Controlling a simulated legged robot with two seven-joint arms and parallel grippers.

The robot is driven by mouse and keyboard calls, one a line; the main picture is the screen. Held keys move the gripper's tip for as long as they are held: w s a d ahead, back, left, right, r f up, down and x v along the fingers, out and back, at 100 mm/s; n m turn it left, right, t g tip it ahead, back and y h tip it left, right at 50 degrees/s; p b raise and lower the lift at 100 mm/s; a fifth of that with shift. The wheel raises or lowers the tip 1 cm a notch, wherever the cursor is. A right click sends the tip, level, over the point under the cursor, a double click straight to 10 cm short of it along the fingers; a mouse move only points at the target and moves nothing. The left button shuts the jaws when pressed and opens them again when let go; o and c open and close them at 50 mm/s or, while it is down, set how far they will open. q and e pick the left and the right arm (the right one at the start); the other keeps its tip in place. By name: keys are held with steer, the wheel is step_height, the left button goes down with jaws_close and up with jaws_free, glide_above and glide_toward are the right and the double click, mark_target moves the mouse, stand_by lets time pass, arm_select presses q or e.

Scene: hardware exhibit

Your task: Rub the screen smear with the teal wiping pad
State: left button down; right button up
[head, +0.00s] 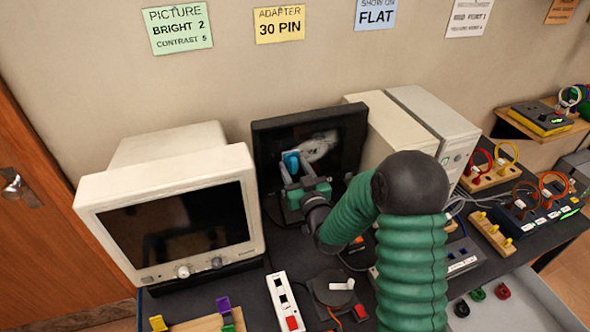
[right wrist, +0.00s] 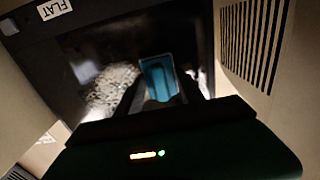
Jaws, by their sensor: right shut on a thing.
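The teal wiping pad (head: 291,161) is between the fingers of my right gripper (head: 296,178), which is shut on it. It also shows in the right wrist view (right wrist: 159,78), in front of the dark screen. The flat screen (head: 345,128) stands upright against the wall, between the old monitor and the beige computer cases. The pale smear (head: 318,146) is on the screen, just to the right of the pad in the head view; it shows to the left of the pad in the right wrist view (right wrist: 113,86). I cannot tell whether the pad touches the screen. My left gripper is not in view.
A bulky beige monitor (head: 165,220) stands left of the screen. Beige computer cases (head: 430,125) stand close on its right. A white power strip (head: 285,300), a round dark device (head: 333,292) and cable boards (head: 490,172) lie on the dark table.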

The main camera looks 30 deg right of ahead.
steer(key=shift+w+d, duration=0.1)
steer(key=shift+w, duration=0.25)
